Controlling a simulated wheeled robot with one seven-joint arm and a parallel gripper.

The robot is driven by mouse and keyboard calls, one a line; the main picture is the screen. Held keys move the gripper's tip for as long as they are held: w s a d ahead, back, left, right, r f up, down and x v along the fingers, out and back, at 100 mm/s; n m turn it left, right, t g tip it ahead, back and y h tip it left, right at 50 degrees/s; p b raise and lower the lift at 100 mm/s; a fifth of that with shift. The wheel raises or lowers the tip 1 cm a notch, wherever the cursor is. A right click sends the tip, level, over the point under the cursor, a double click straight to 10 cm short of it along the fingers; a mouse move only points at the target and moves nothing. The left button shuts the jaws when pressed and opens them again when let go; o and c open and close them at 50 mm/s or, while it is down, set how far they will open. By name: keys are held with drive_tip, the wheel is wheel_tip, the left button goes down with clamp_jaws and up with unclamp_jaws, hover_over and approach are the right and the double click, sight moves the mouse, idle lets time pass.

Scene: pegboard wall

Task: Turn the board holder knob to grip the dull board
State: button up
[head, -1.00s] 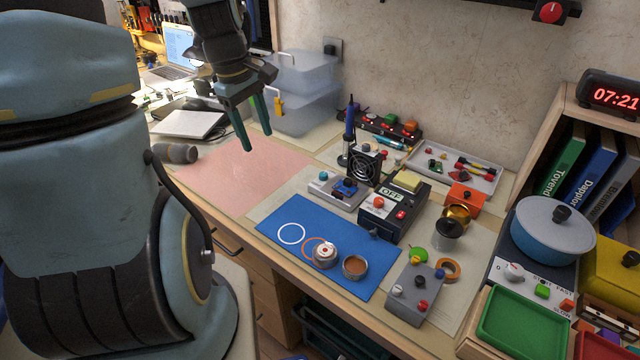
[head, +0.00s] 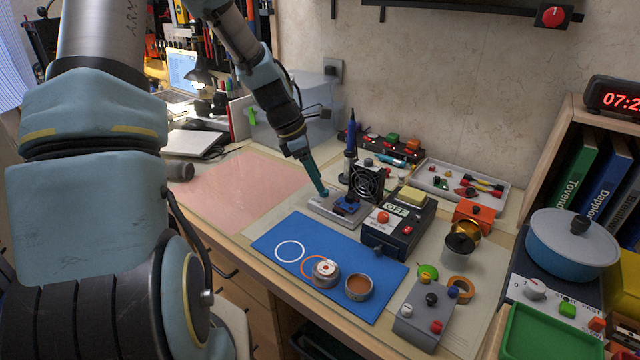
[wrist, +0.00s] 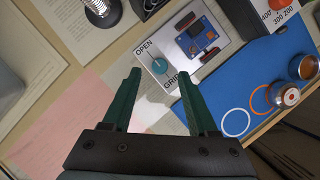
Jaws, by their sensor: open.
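The board holder is a light grey plate (wrist: 178,75) marked OPEN and GRIP, and it also shows in the head view (head: 330,213). Its round teal knob (wrist: 160,66) sits between the two labels. A small blue board (wrist: 202,40) with dark parts lies on the holder, beside the knob, between reddish-brown pads; it shows in the head view too (head: 347,206). My gripper (wrist: 158,76) is open and empty, its green fingers reaching toward the knob from either side. In the head view my gripper (head: 314,180) is low at the holder's knob end; contact cannot be told.
A blue mat (head: 300,270) with ring outlines and two small tins lies in front. The black OFF box (head: 395,235) and a fan (head: 368,182) stand close to the holder. A soldering iron (head: 350,135) stands behind. The pink mat (head: 240,185) at left is clear.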

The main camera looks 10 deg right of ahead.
drive_tip(key=shift+x, duration=1.45)
clamp_jaws()
